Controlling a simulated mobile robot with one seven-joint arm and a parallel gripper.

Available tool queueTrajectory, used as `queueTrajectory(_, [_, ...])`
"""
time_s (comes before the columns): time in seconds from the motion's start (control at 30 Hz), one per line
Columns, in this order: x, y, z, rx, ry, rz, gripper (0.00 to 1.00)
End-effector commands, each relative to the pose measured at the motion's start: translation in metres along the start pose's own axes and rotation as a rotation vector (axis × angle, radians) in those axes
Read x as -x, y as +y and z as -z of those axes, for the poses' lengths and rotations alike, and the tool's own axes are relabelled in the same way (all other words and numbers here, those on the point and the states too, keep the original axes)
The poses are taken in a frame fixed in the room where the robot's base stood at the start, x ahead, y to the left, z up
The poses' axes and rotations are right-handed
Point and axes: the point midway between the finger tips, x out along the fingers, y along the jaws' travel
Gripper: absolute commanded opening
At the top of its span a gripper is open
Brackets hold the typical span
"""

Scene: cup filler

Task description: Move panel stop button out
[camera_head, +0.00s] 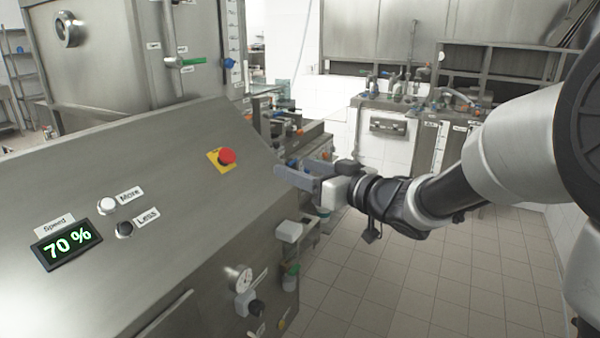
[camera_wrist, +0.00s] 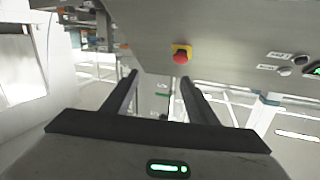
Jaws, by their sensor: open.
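The panel stop button (camera_head: 227,156) is a red mushroom knob on a yellow square plate, on the sloped steel panel (camera_head: 160,185). In the wrist view the stop button (camera_wrist: 181,56) shows beyond the fingertips, a little above and right of the gap between them. My gripper (camera_head: 280,176) is open and empty, to the right of the button at the panel's right edge, apart from the button. In the wrist view both fingers of my gripper (camera_wrist: 158,78) stand apart with nothing between them. Whether the button is pressed in or out cannot be told.
The panel also carries a white More button (camera_head: 107,205), a black Less button (camera_head: 124,229) and a speed display (camera_head: 66,246) reading 70 %. A gauge (camera_head: 238,278) and valves sit on the machine's lower front. The tiled floor (camera_head: 430,285) to the right is clear.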

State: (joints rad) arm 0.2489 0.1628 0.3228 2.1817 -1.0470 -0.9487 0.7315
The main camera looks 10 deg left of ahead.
Motion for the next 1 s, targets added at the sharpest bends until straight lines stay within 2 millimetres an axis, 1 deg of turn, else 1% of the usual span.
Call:
queueTrajectory(0.03, [-0.004,-0.008,-0.013,-0.024,0.021,0.063,0.53])
queueTrajectory(0.07, [-0.006,-0.014,-0.014,-0.036,0.032,0.094,0.53])
queueTrajectory(0.13, [-0.007,-0.023,-0.015,-0.052,0.048,0.144,0.53])
queueTrajectory(0.23, [-0.012,-0.029,-0.014,-0.059,0.056,0.169,0.53])
queueTrajectory(0.37, [-0.029,-0.032,-0.013,-0.059,0.057,0.170,0.53])
queueTrajectory(0.8, [-0.123,-0.047,-0.008,-0.058,0.057,0.167,0.53])
queueTrajectory(1.0, [-0.158,-0.053,-0.005,-0.058,0.056,0.165,0.53])
